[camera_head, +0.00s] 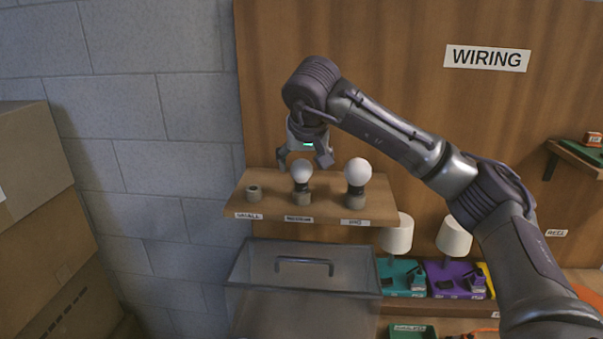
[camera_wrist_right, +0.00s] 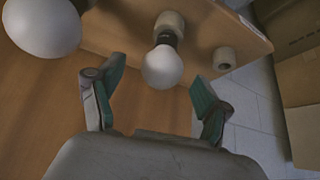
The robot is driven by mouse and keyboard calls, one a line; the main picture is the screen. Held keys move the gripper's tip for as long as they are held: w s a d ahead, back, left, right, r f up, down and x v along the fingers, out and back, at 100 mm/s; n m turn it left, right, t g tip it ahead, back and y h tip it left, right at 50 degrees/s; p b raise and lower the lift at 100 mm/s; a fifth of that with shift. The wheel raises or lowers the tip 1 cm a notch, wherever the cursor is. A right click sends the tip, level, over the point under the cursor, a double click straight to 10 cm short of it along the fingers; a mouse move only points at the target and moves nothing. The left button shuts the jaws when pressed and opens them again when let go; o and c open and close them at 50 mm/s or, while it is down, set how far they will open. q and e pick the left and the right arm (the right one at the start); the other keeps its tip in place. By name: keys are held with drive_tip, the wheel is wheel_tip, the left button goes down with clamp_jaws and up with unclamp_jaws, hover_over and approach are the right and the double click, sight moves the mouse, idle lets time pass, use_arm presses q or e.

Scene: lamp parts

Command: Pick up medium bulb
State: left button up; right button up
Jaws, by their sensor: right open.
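The medium bulb (camera_head: 302,171) stands upright in a holder at the middle of the wooden shelf, over a label that seems to read MEDIUM. In the right wrist view the bulb (camera_wrist_right: 162,67) is white and round with a dark base. My right gripper (camera_head: 306,163) is open just above and behind it, fingers spread to either side. A larger bulb (camera_head: 358,172) stands to the right on the same shelf. My left gripper is not in view.
The shelf (camera_head: 342,208) also holds an empty holder (camera_head: 253,193) at its left. A lidded clear bin (camera_head: 303,268) is below. White lampshades (camera_head: 397,236) stand lower right. Cardboard boxes (camera_head: 38,215) are stacked at the left. The wooden panel (camera_head: 420,110) is close behind the arm.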

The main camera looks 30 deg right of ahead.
drive_tip(key=p+x, duration=0.1)
drive_tip(key=x, duration=0.3)
drive_tip(key=shift+w+a, duration=0.1)
drive_tip(key=shift+r, duration=0.15)
drive_tip(key=shift+c, duration=1)
drive_tip(key=c, duration=0.9)
